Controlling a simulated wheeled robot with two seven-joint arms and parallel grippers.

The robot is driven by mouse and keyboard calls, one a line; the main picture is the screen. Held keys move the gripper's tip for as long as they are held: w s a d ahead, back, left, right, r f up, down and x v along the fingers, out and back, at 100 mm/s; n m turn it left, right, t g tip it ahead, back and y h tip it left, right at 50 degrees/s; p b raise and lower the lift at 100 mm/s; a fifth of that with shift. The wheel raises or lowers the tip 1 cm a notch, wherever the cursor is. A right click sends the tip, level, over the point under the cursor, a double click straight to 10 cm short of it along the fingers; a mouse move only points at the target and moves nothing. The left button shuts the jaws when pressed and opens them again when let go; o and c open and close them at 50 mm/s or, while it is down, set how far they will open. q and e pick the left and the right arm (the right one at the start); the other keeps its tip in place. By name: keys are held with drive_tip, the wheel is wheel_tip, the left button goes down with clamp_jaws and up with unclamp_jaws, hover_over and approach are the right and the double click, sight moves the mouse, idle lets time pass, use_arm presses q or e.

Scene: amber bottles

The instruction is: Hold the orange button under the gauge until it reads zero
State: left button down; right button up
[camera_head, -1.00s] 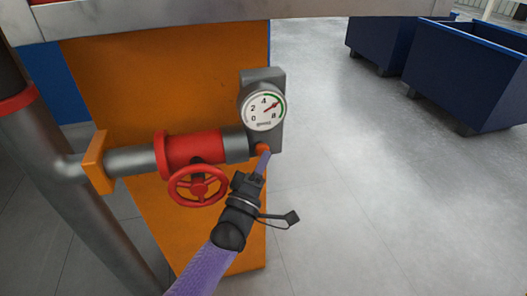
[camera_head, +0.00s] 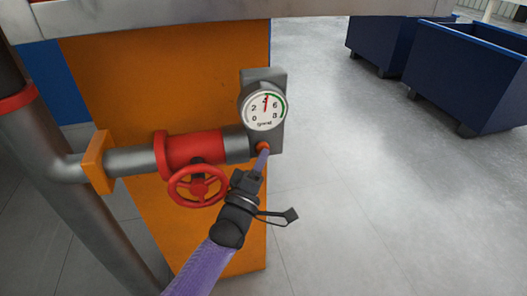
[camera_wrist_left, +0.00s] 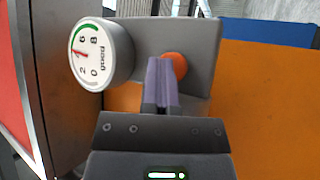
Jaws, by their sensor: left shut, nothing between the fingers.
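The round white gauge (camera_head: 264,108) is on a grey block on the pipe's right end. Its red needle points almost straight up, about at the 4. The gauge also shows in the wrist view (camera_wrist_left: 98,53), turned on its side. The orange button (camera_head: 262,146) is just below the gauge. It shows as a round orange cap in the wrist view (camera_wrist_left: 178,64), partly hidden behind the fingers. My left gripper (camera_head: 263,154) is shut and empty, with its purple fingertips at the button and seemingly against it. My right gripper is not in view.
A red handwheel (camera_head: 198,187) hangs under the red valve body (camera_head: 192,151), left of my gripper. An orange panel (camera_head: 120,80) stands behind the pipe. Dark blue bins (camera_head: 465,80) stand at the upper right. The grey floor (camera_head: 380,200) to the right is clear.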

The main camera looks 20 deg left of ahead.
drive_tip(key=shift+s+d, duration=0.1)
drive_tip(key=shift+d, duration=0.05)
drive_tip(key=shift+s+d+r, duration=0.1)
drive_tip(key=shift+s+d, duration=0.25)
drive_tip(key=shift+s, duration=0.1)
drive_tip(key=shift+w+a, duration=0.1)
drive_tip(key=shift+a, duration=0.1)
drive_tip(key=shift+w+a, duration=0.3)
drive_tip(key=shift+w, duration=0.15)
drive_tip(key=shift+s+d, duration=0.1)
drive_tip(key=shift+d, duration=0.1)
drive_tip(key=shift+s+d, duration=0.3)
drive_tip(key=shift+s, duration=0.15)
